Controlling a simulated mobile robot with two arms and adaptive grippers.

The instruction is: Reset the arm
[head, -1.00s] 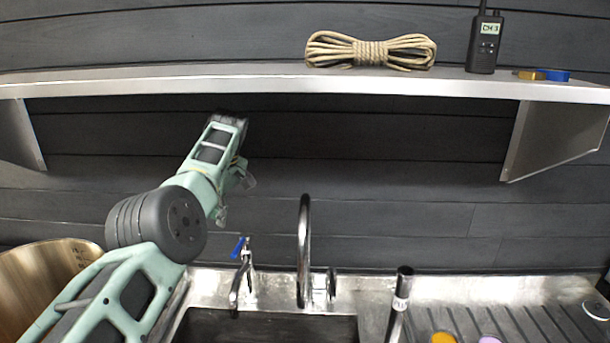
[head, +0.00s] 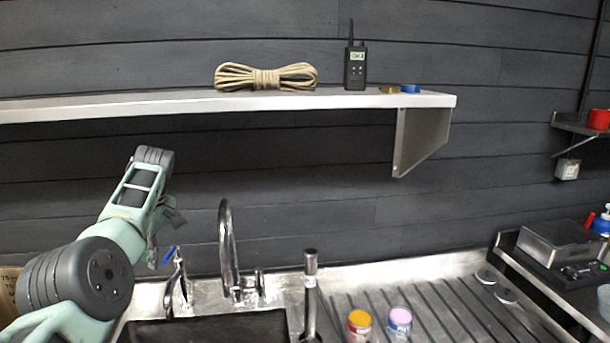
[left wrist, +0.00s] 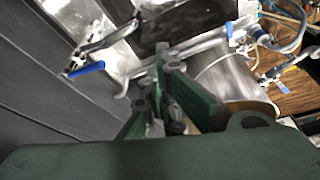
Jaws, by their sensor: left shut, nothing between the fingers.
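My left arm rises from the lower left in the head view, in front of the dark wall and left of the sink taps. My left gripper (head: 163,222) is partly hidden behind the forearm there, below the shelf. In the left wrist view the left gripper (left wrist: 162,85) shows its green and dark finger links, shut with nothing held. My right gripper is not in view.
A metal shelf (head: 190,104) holds a rope bundle (head: 265,77), a radio (head: 356,66) and small rings. Below stand a blue-handled tap (head: 178,283), a curved faucet (head: 228,240) and a sink. Two jars (head: 360,324) stand on the drainboard (head: 440,305). A scale (head: 560,243) is at right.

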